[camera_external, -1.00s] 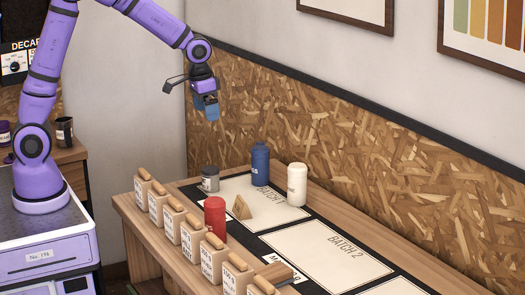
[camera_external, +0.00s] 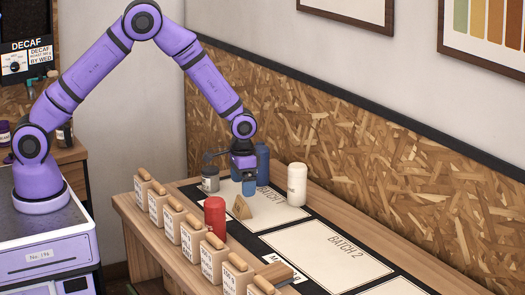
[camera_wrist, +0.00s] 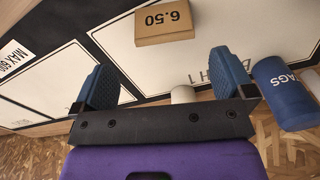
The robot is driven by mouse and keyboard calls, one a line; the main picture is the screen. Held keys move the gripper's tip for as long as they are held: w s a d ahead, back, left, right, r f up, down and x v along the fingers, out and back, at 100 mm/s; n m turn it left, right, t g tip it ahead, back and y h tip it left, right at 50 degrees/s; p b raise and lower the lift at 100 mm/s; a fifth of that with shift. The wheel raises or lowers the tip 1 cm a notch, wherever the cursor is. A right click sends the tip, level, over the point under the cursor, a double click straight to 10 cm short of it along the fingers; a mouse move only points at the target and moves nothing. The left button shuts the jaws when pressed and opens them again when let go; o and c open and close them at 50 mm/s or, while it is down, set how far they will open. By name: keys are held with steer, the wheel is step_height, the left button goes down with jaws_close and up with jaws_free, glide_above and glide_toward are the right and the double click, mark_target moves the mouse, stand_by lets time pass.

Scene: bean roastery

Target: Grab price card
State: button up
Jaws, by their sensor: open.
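The price card (camera_wrist: 165,25), a small wooden piece marked 6.50, lies ahead of my fingertips in the wrist view. In the external view the price card (camera_external: 242,209) is a wedge-shaped wooden piece standing on the Batch 1 sheet. My gripper (camera_external: 249,187) points down just above and slightly behind it, apart from it. In the wrist view my gripper (camera_wrist: 164,78) has its two blue fingers spread wide with nothing between them.
A red canister (camera_external: 215,219) stands left of the card. A blue canister (camera_external: 262,163), a white one (camera_external: 297,184) and a grey jar (camera_external: 210,180) stand behind. Several wood-topped bags (camera_external: 190,240) line the front edge. The Batch 2 sheet (camera_external: 330,255) is clear.

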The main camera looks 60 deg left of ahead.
mark_target(242, 205)
steer(key=f, duration=0.8)
steer(key=shift+s+a, duration=0.1)
steer(key=shift+a, duration=0.2)
steer(key=shift+r, duration=0.1)
steer(key=c, duration=0.9)
